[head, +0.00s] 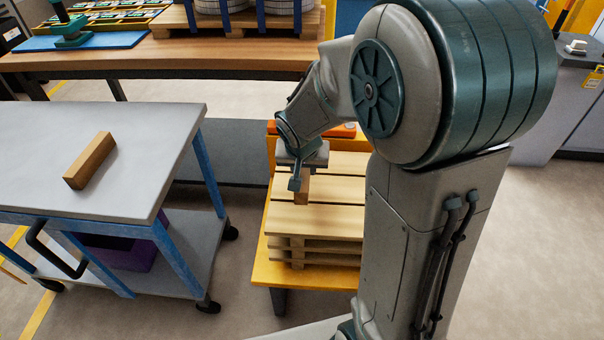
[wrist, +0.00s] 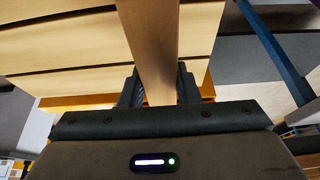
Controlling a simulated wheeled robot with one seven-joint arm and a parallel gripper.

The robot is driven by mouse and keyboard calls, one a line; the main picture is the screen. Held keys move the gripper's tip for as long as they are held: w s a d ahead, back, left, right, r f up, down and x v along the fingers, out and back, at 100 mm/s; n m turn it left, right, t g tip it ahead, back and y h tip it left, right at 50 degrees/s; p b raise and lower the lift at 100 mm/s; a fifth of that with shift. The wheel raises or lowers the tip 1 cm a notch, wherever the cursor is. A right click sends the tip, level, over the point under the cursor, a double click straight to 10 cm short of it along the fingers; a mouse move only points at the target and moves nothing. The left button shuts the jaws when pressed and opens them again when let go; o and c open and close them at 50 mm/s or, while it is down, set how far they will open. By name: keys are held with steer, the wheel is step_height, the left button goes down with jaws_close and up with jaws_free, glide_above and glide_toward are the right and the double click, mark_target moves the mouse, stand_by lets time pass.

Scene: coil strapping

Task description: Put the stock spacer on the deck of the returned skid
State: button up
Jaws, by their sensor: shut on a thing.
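My gripper (head: 297,182) is shut on a wooden spacer (head: 303,188), a pale brown block, over the deck of the returned skid (head: 315,222). In the wrist view the spacer (wrist: 150,40) runs lengthwise away from between the two dark fingers of my gripper (wrist: 156,92). The slatted skid deck (wrist: 60,58) lies behind it. I cannot tell whether the spacer touches the deck. The skid is a pale wooden pallet on a yellow stand (head: 300,277). My arm hides its right side. A second wooden block (head: 90,160) lies on the grey cart top.
The grey-topped cart (head: 150,130) with blue legs stands left of the skid, with a purple bin (head: 115,252) on its lower shelf. A wooden bench (head: 200,55) behind carries a pallet with strapped coils (head: 275,6). An orange object (head: 343,130) sits at the skid's back edge.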

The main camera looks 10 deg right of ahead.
mark_target(302, 175)
steer(key=shift+w+d+f, duration=0.1)
steer(key=shift+w+f, duration=0.25)
steer(key=shift+w, duration=0.2)
steer(key=shift+w+d+f, duration=0.1)
steer(key=shift+w+f, duration=0.25)
steer(key=shift+w, duration=0.2)
steer(key=shift+f+b, duration=0.75)
steer(key=shift+f, duration=1.2)
steer(key=shift+f, duration=0.15)
steer(key=o, duration=1.1)
steer(key=shift+a, duration=0.1)
